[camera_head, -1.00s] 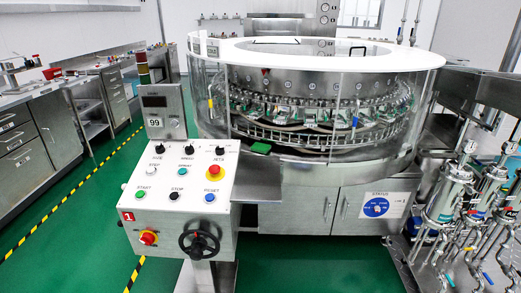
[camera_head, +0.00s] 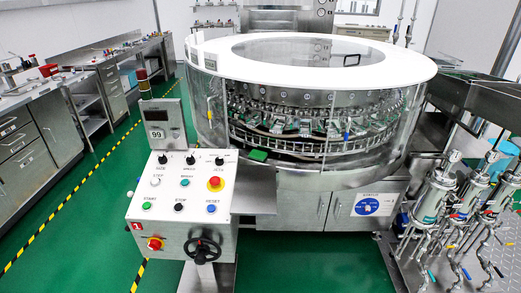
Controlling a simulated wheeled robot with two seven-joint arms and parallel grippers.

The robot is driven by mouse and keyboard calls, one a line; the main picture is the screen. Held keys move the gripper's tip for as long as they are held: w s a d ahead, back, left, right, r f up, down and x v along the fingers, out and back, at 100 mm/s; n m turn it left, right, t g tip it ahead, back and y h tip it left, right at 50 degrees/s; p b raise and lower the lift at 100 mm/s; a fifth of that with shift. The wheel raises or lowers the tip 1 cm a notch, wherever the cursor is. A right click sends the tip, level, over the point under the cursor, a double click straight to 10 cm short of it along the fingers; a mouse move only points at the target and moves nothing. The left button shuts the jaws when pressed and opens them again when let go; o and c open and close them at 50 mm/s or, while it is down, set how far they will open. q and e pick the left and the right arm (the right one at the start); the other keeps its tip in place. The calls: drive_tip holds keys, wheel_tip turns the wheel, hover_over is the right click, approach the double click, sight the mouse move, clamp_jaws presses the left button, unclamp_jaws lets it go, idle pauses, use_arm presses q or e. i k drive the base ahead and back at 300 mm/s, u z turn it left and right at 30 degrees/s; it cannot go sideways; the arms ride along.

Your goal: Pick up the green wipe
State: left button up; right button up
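A small flat green item (camera_head: 257,155), which looks like the green wipe, lies at the front left edge of the rotary washer (camera_head: 310,185), just right of the control panel (camera_head: 185,185). Nothing covers it from above in this view. Neither of my grippers shows in the head view, so I cannot see their state.
The control panel with buttons and a black handwheel (camera_head: 203,246) stands in front of the washer's left side. A clear curved guard surrounds the washer. Pumps and pipes (camera_head: 435,200) stand at the right. Steel benches (camera_head: 35,130) line the left. Green floor is open between.

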sight(256, 155)
drive_tip(key=z, duration=0.1)
drive_tip(key=i, duration=1.4)
drive_tip(key=u, duration=0.4)
